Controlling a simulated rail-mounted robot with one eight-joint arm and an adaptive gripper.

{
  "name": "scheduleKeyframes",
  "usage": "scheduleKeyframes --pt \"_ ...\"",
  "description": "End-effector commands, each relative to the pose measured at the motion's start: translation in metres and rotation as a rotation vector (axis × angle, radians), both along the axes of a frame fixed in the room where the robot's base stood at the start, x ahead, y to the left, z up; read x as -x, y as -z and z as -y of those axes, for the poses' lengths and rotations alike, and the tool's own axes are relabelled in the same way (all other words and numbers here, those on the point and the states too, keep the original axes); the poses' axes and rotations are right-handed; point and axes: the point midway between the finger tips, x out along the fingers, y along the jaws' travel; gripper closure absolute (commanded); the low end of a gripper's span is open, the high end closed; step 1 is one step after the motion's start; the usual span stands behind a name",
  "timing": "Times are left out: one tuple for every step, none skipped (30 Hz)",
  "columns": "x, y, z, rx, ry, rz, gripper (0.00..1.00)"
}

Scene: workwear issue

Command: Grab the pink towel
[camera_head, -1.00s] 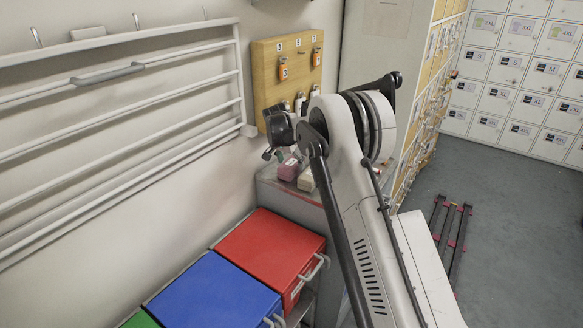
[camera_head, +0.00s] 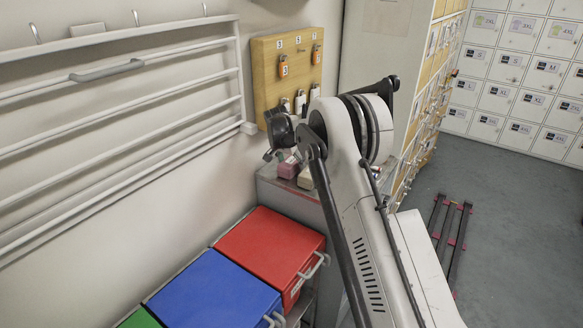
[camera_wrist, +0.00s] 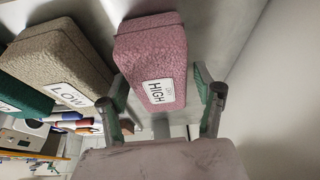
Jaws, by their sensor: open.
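The pink towel (camera_wrist: 150,48) is a folded block with a white label reading HIGH. It lies on a grey surface in the wrist view, and its near end is between the tips of my gripper (camera_wrist: 163,100). My gripper is open, with one finger on each side of the towel; the right finger shows a gap to it, and contact on the left side cannot be told. In the head view the pink towel (camera_head: 287,169) sits on the grey cabinet top, just below my gripper (camera_head: 271,155), partly hidden by it.
A beige towel (camera_wrist: 58,62) labelled LOW lies close left of the pink one, with a green towel (camera_wrist: 22,100) beyond it. A wall (camera_wrist: 275,80) is on the right. Red (camera_head: 268,245) and blue (camera_head: 210,295) bins stand below the cabinet. A key board (camera_head: 285,70) hangs behind.

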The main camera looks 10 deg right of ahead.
Motion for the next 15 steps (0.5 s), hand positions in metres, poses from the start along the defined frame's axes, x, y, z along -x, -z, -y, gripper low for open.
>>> scheduleKeyframes --pt "0.0 0.0009 0.0 0.0 0.0 0.0 0.35" --pt "0.0 0.0011 0.0 0.0 0.0 0.0 0.35" --pt "0.0 0.0014 0.0 0.0 0.0 0.0 0.35" --pt "0.0 0.0015 0.0 0.0 0.0 0.0 0.35" --pt "0.0 0.0016 0.0 0.0 0.0 0.0 0.35" --pt "0.0 0.0017 0.0 0.0 0.0 0.0 0.35" --pt "0.0 0.0017 0.0 0.0 0.0 0.0 0.35" --pt "0.0 0.0017 0.0 0.0 0.0 0.0 0.35" --pt "0.0 0.0016 0.0 0.0 0.0 0.0 0.35" --pt "0.0 0.0015 0.0 0.0 0.0 0.0 0.35" --pt "0.0 0.0015 0.0 0.0 0.0 0.0 0.35" --pt "0.0 0.0015 0.0 0.0 0.0 0.0 0.35" --pt "0.0 0.0015 0.0 0.0 0.0 0.0 0.35" --pt "0.0 0.0015 0.0 0.0 0.0 0.0 0.35" --pt "0.0 0.0015 0.0 0.0 0.0 0.0 0.39"
